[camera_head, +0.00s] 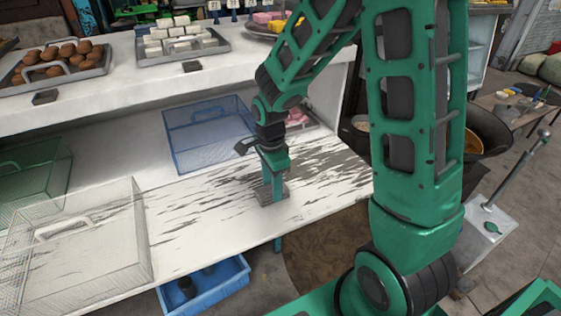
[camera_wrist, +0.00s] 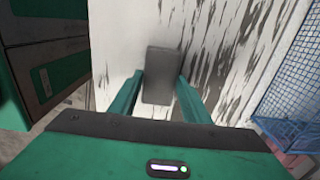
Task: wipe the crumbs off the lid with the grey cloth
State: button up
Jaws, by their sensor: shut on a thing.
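The grey cloth shows as a dark grey block (camera_wrist: 162,70) between the two fingers in the wrist view. In the head view its edge (camera_head: 284,191) shows beside the fingers, at the level of the worn white counter top (camera_head: 190,225). My gripper (camera_head: 271,194) points down at the counter near its front edge and is shut on the cloth. Whether the cloth touches the surface is hard to tell. I cannot make out separate crumbs; the counter has dark streaks of bare wood. I cannot tell which thing is the lid.
A clear mesh cover (camera_head: 145,235) stands left of my gripper, a blue mesh cover (camera_head: 205,135) behind it, and a green one (camera_head: 40,180) far left. Trays of food (camera_head: 185,42) stand on the upper shelf. A blue bin (camera_head: 235,280) is below the front edge.

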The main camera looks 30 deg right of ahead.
jog(key=shift+d, duration=1.55)
jog(key=shift+d+r, duration=0.1)
jog(key=shift+d, duration=0.1)
notch_tip(320, 180, up, 2)
jog(key=shift+r, duration=0.1)
jog(key=shift+a+r, duration=0.15)
jog(key=shift+r, duration=2.55)
jog(key=shift+f, duration=0.1)
